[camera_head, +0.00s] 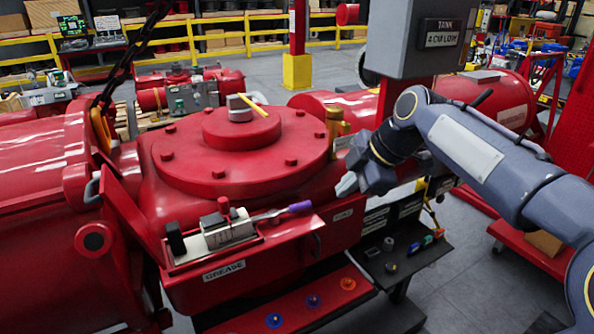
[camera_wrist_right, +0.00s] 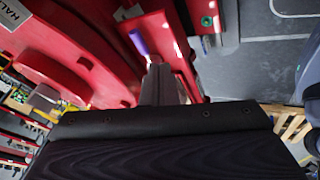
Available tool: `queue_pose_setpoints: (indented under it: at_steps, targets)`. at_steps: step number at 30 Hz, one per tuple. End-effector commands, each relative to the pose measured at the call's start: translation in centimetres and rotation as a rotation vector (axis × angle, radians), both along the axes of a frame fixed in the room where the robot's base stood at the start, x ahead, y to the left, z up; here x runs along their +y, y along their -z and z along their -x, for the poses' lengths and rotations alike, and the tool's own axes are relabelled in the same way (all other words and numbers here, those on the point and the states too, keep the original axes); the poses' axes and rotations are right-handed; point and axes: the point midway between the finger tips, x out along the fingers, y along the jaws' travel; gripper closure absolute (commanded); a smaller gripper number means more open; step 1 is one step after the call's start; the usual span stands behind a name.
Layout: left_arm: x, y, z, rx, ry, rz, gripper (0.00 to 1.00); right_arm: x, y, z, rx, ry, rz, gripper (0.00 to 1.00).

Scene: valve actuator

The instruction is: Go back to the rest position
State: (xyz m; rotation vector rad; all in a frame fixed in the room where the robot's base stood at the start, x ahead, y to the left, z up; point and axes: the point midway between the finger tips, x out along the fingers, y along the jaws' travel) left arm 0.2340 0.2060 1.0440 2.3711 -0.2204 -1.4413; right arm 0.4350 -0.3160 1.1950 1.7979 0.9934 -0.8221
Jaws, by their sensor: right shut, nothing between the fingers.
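My right arm comes in from the right in the head view. Its gripper (camera_head: 347,185) is shut and empty, in the air in front of the right side of the red valve actuator (camera_head: 240,160). In the right wrist view the closed fingers (camera_wrist_right: 158,80) point toward the red housing and a purple-handled tool. My left gripper is in neither view.
A red tray marked GREASE (camera_head: 225,270) on the actuator's front holds a purple-handled tool (camera_head: 298,207) and a grey-white device (camera_head: 228,230). A grey box (camera_head: 415,40) hangs above. A dark shelf (camera_head: 430,250) holds small parts. Grey floor lies clear at lower right.

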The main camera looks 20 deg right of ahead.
Motion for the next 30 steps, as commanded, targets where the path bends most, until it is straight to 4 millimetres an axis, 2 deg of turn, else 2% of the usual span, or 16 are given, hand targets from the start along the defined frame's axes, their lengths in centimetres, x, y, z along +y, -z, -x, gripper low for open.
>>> queue_pose_setpoints:
  at_steps: [5,8,10,14,18,21,25,30]
  targets:
    - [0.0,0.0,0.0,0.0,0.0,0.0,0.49,0.1,0.0,0.3,0.005,0.014,-0.009,1.0]
    - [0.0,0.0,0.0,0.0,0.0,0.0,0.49,1.0,0.6,1.9,0.032,0.099,-0.056,1.0]
    - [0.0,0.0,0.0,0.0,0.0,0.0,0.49,2.1,1.4,3.9,0.07,0.214,-0.122,1.0]
    - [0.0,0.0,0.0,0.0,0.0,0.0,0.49,4.8,4.4,9.0,0.167,0.509,-0.292,1.0]
    - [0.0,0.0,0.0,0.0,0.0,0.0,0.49,7.6,8.6,14.2,0.281,0.833,-0.479,1.0]
    - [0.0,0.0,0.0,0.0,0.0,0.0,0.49,9.2,11.4,17.0,0.348,1.02,-0.588,1.0]
    - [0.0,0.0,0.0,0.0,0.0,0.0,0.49,10.5,14.0,19.3,0.409,1.179,-0.68,1.0]
    - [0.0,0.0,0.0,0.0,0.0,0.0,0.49,10.9,15.0,20.1,0.432,1.242,-0.717,1.0]
